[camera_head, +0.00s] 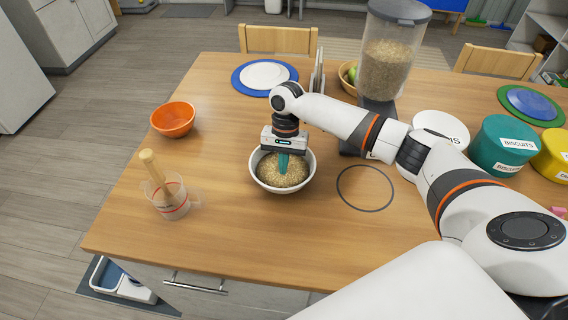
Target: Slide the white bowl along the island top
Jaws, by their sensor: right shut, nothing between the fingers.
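The white bowl (263,182) stands upright on the wooden island top (230,240), left of a thin dark ring (365,188) marked on the wood. Tan grain fills much of the bowl. My right gripper (283,165) points down into the bowl, its teal fingers shut with their tips at or in the grain. Whether the fingers touch the bowl's wall is hidden. My left gripper is not in view.
An orange bowl (174,119) and a measuring cup (170,200) with a wooden-handled tool stand at left. A grain dispenser (388,60), teal biscuit tub (500,146) and yellow tub (554,154) stand right. The wood inside the ring is clear.

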